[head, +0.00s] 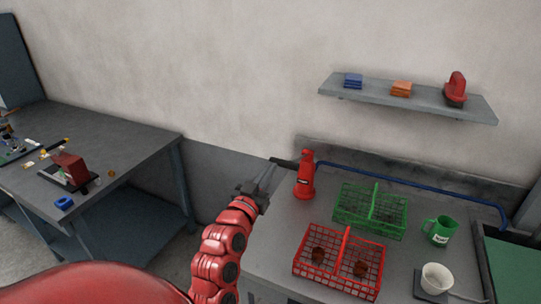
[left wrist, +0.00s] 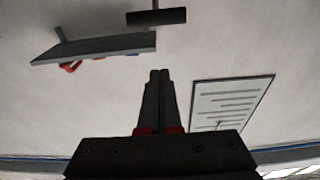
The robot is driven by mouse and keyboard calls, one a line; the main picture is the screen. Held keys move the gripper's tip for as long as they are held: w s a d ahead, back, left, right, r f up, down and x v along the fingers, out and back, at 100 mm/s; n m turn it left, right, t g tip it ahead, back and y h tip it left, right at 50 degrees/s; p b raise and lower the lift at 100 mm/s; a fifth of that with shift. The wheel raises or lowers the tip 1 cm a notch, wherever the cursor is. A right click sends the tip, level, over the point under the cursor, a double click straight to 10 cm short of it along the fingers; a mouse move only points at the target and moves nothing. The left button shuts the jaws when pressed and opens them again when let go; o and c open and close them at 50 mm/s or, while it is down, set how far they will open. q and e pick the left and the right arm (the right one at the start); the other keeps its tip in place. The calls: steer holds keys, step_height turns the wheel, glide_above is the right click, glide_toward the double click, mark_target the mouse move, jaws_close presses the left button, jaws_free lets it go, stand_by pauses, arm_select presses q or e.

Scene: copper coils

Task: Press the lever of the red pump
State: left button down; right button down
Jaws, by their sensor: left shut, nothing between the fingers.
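The red pump (head: 305,180) stands upright on the grey table near the wall in the head view. Its dark lever (head: 284,163) sticks out to the left from near its top. My left gripper (head: 271,170) is at the left of the pump, its fingertips close to the lever's outer end; I cannot tell whether they touch. In the left wrist view the gripper's fingers (left wrist: 160,76) are together with nothing between them. A dark bar on a short stem (left wrist: 157,17) shows beyond the fingertips there; it may be the lever. My right gripper is not in view.
A green basket (head: 370,210), a red basket (head: 340,263) with brown items, a green mug (head: 440,231) and a white cup (head: 437,278) stand right of the pump. A blue pipe (head: 420,182) runs along the wall. A shelf (head: 430,102) hangs above. Another table (head: 120,135) is at left.

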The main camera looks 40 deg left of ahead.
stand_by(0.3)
arm_select(q)
steer(key=r, duration=0.2)
glide_above(283, 164)
steer(key=shift+p, duration=0.3)
steer(key=f, duration=0.3)
steer(key=f+p, duration=0.1)
steer(key=shift+s+d+f, duration=0.1)
steer(key=shift+s+f, duration=0.2)
steer(key=shift+s, duration=0.05)
